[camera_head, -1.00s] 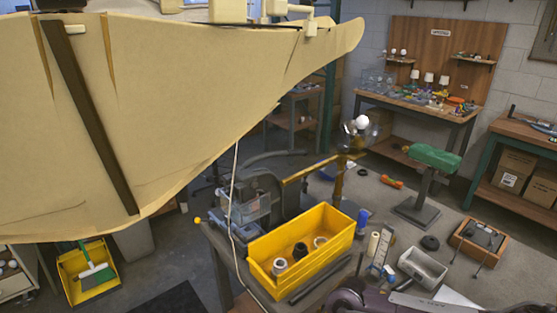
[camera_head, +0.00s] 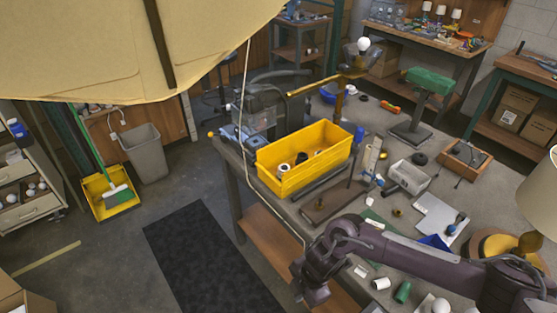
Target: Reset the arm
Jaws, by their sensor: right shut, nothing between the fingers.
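My right arm (camera_head: 420,262) is dark purple and reaches in from the lower right, over the front part of the workbench. Its gripper (camera_head: 314,294) hangs down just off the bench's front edge, fingers pointing down. It is shut with nothing in it. The fingertips are small and dark against the bench frame. My left gripper is not in view.
A yellow bin (camera_head: 305,160) with several small round parts stands on the workbench (camera_head: 285,208). A lamp arm with a white bulb (camera_head: 363,44) rises behind it. A large beige shade (camera_head: 90,50) fills the upper left.

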